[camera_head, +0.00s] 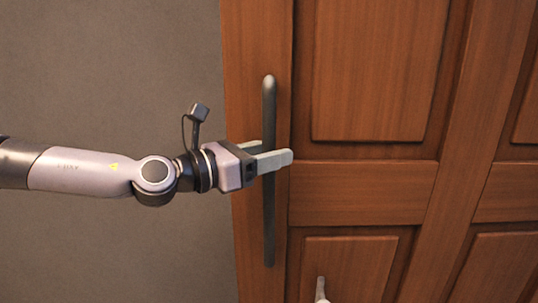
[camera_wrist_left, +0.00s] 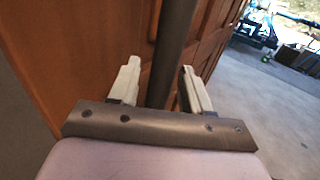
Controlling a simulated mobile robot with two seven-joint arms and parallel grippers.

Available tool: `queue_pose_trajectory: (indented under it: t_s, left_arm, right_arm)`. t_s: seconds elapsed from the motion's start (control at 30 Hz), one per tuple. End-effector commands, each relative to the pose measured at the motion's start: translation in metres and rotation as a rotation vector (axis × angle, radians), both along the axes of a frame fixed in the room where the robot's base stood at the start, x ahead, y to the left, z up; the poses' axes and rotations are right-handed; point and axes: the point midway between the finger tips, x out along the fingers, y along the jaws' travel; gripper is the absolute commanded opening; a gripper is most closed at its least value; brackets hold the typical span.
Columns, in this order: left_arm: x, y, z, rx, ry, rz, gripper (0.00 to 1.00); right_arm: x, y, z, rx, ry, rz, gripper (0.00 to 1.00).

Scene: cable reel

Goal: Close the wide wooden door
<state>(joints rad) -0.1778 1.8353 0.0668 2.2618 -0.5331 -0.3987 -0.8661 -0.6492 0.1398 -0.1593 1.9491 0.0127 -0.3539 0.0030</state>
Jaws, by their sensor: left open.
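The wide wooden door (camera_head: 375,185) is reddish brown with raised panels and fills the right of the head view. A long dark vertical handle bar (camera_head: 269,105) runs along its left side. My left gripper (camera_head: 278,156) is at the middle of the bar, with its fingers open. In the left wrist view, the bar (camera_wrist_left: 170,55) stands between the two spread fingers of the left gripper (camera_wrist_left: 157,85), with gaps visible on both sides. The door (camera_wrist_left: 95,45) is behind the bar there. A small pale tip (camera_head: 321,289), perhaps part of my right gripper, shows at the bottom of the head view.
A plain grey-brown surface (camera_head: 105,80) lies left of the door's edge. In the left wrist view, open grey floor (camera_wrist_left: 265,105) lies to the right of the door, with cluttered equipment (camera_wrist_left: 290,30) far back.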

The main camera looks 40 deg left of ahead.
Motion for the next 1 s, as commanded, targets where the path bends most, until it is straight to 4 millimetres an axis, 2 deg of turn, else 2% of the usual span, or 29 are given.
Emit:
queue_pose_trajectory:
  t_s: [0.37,0.4,0.53,1.0]
  left_arm:
    - [0.0011,-0.0009,0.0001,-0.001,0.0,-0.001,0.48]
    - [0.0012,-0.0008,0.0001,-0.001,0.0,-0.001,0.42]
    - [0.001,-0.0009,0.0,-0.001,0.0,-0.001,0.0]
    - [-0.0004,-0.0005,-0.0003,-0.001,0.0,-0.003,0.0]
  right_arm:
    - [0.0002,-0.0002,-0.0005,0.0,0.0,0.0,0.69]
    - [0.0002,-0.0002,-0.0005,0.0,0.0,0.0,0.69]
    - [0.0002,-0.0002,-0.0005,0.0,0.0,0.0,0.69]
    - [0.0002,-0.0001,-0.001,0.0,0.0,0.0,0.69]
